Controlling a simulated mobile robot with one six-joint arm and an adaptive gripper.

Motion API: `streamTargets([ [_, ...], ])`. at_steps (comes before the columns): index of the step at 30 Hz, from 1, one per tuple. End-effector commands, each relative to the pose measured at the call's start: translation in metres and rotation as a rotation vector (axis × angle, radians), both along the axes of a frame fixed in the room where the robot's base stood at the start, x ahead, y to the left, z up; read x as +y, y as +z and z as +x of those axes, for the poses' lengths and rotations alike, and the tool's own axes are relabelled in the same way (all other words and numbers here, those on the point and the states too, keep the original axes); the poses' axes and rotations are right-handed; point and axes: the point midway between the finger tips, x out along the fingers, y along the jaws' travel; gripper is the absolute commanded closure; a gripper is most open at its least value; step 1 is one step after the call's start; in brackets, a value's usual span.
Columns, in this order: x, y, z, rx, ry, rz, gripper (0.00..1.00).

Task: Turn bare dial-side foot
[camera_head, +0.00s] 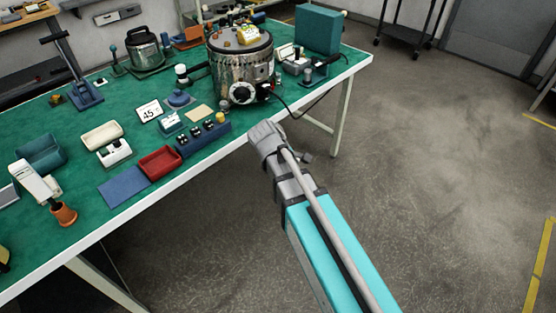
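A round steel drum-shaped vessel (227,72) stands near the front edge of the green table. A white dial (242,93) with a dark centre is low on its front. The feet under the vessel are too small and shadowed to tell apart, so I cannot see which is bare. My gripper (262,134) is in front of the table edge, below and slightly right of the dial, and appears apart from the vessel. Its fingers blend together at this angle, so their opening cannot be told. I see nothing held in it.
A blue rack (216,138) with small black pieces, a red tray (160,162) and a blue mat (124,187) lie left of my gripper. A dark cable (287,106) runs right from the vessel. A teal box (318,29) stands behind. The floor (440,170) at right is clear.

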Motion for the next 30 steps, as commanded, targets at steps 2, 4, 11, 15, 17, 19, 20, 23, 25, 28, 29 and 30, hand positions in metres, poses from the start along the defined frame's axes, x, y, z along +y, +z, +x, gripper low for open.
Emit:
streamTargets([
  [2,-0.023,-0.004,-0.008,-0.005,-0.101,0.056,0.43],
  [4,-0.041,-0.008,-0.013,-0.011,-0.194,0.107,0.43],
  [11,-0.091,-0.017,-0.035,-0.027,-0.502,0.268,0.43],
  [15,-0.117,-0.021,-0.050,-0.035,-0.695,0.359,0.43],
  [17,-0.127,-0.022,-0.056,-0.037,-0.773,0.396,0.43],
  [19,-0.138,-0.023,-0.063,-0.039,-0.861,0.435,0.43],
  [20,-0.142,-0.024,-0.066,-0.040,-0.896,0.451,0.43],
  [23,-0.152,-0.024,-0.074,-0.042,-0.996,0.493,0.43],
  [25,-0.157,-0.025,-0.078,-0.042,-1.048,0.516,0.43],
  [28,-0.164,-0.025,-0.081,-0.042,-1.100,0.537,0.43],
  [29,-0.165,-0.025,-0.082,-0.043,-1.109,0.541,0.43],
  [30,-0.166,-0.025,-0.082,-0.042,-1.118,0.546,0.43],
])
